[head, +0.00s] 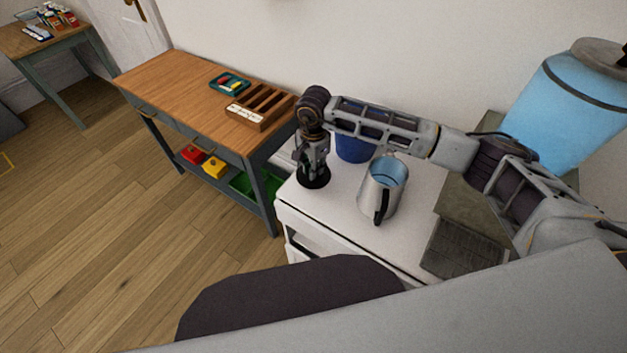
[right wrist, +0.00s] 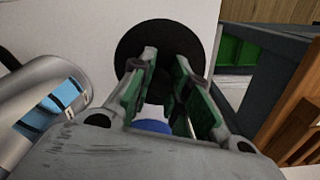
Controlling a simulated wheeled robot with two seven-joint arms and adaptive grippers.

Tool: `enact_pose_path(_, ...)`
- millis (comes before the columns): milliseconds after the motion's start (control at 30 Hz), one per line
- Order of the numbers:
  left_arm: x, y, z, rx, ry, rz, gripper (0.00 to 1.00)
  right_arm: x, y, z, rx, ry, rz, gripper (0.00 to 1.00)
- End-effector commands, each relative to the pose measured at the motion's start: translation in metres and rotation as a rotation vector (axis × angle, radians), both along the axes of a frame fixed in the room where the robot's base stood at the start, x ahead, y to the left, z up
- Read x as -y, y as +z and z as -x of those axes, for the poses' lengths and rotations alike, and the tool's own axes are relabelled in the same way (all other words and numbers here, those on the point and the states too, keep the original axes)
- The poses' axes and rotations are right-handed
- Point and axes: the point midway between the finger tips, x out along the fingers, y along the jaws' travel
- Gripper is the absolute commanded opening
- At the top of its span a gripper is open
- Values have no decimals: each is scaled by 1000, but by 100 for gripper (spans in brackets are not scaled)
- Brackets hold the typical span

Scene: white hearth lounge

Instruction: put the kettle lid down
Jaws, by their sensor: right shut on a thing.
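The kettle lid (head: 315,180) is a black disc under my right gripper (head: 314,164), at the left end of the white cabinet top. In the right wrist view the lid (right wrist: 135,45) lies flat beyond the fingertips of my right gripper (right wrist: 165,65). The gripper is shut on the lid; the grip point itself is partly hidden by the fingers. I cannot tell whether the lid touches the white top or hangs just above it. The steel kettle (head: 378,190) stands upright and open to the right; its side also shows in the right wrist view (right wrist: 30,85). My left gripper is not in view.
A blue container (head: 353,148) stands behind the kettle, under my right arm. A large blue tank (head: 560,110) is at the right. A wooden bench (head: 185,85) with a slotted wooden holder (head: 268,108) stands left of the white cabinet (head: 345,215). The cabinet's left edge is close to the lid.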

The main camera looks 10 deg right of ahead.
Motion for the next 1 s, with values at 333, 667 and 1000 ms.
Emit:
enact_pose_path(333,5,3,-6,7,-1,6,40,0,-27,0,0,0,0,0)
enact_pose_path(667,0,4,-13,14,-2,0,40,0,-30,0,0,0,0,0)
enact_pose_path(1000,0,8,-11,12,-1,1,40,0,-60,0,-1,-1,0,0)
